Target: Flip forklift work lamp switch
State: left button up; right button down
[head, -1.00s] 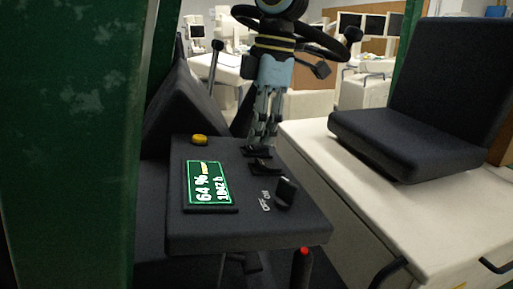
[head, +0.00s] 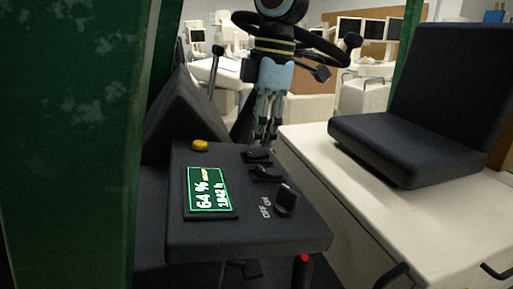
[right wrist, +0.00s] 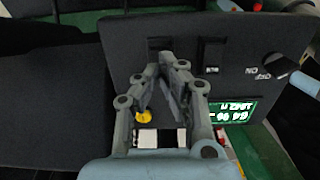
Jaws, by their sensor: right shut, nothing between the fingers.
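The dark control panel (head: 250,240) of the forklift carries two black rocker switches, a far one (head: 257,156) and a nearer one (head: 267,173). I cannot read a lamp label on either. My right gripper (head: 262,143) is shut and empty just behind the far rocker; I cannot tell whether it touches. In the right wrist view its fingertips (right wrist: 171,60) come together close beside one rocker (right wrist: 159,45), which they partly hide. The other rocker (right wrist: 211,69) stands clear to the right. My left gripper is not in view.
The panel also has a lit green display (head: 208,191), a yellow button (head: 200,146) and a black knob (head: 286,198) marked OFF and ON. A green post (head: 70,140) blocks the left.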

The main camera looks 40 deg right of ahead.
aim_at(261, 153)
jog(key=shift+r+p, duration=1.9)
jog(key=shift+r, duration=0.95)
jog(key=shift+f, duration=0.1)
